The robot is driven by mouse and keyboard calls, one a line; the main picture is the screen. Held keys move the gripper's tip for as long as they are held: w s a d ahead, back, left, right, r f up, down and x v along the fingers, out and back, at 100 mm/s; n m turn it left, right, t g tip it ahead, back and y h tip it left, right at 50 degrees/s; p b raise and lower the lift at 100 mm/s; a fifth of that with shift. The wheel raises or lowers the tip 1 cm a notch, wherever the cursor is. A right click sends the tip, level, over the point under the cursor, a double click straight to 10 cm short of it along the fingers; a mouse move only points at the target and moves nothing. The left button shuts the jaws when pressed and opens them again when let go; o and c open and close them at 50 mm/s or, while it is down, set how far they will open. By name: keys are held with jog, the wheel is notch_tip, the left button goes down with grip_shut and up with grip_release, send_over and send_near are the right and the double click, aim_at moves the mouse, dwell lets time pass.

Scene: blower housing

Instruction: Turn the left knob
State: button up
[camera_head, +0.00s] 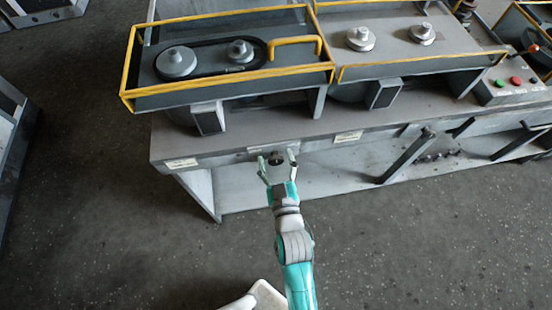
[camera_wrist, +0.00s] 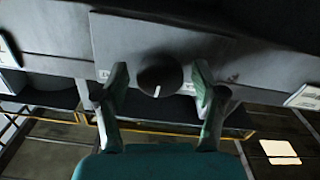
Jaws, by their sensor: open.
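A dark round knob (camera_wrist: 158,72) with a short white mark on its rim shows in the middle of the wrist view. It sits on a grey panel (camera_wrist: 215,45). In the head view the knob (camera_head: 276,158) is a small dark shape at the front edge of the bench. My gripper (camera_head: 277,163) is open, with one finger on each side of the knob. In the wrist view, gaps show between the knob and both fingers. No second knob of this kind is clearly visible.
The grey bench (camera_head: 180,146) carries yellow-framed housings with round pulleys (camera_head: 176,62). Small boxes (camera_head: 208,118) hang below them. To the right are a dark lever (camera_head: 405,155) and a box with red and green buttons (camera_head: 508,86). The floor in front is open.

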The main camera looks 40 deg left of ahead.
jog(key=shift+d, duration=0.1)
jog(key=v, duration=1.1)
jog(key=shift+s+d, duration=0.25)
jog(key=shift+s, duration=0.05)
dwell(0.3)
